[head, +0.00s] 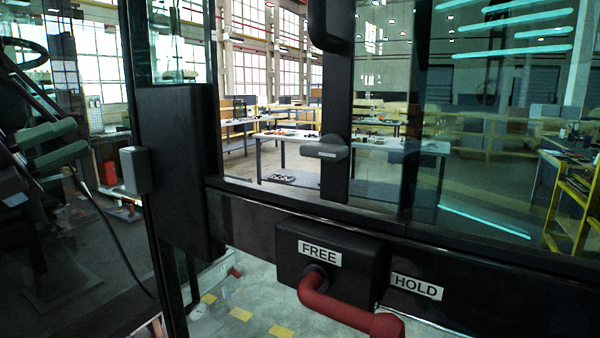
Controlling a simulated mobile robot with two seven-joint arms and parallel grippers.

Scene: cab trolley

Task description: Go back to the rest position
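My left gripper (60,145) is at the left edge, in front of the dark cab side. It shows as two grey-green fingers pointing right, with a narrow dark gap between them and nothing seen in it. It is well apart from the red handle (345,312) at the bottom middle. This handle comes out of a black box (333,262) on the dark cross rail, under the FREE label (319,254), and runs down and right. The HOLD label (416,287) is to its right. The handle's lower end is cut off by the frame. My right gripper is not in view.
A black post (180,170) and the cross rail (240,215) frame large glass panes. A grey knob (322,150) sits on the upright bar. A steering wheel (25,52) is at upper left. Worktables (290,150) and yellow railings stand in the hall behind the glass.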

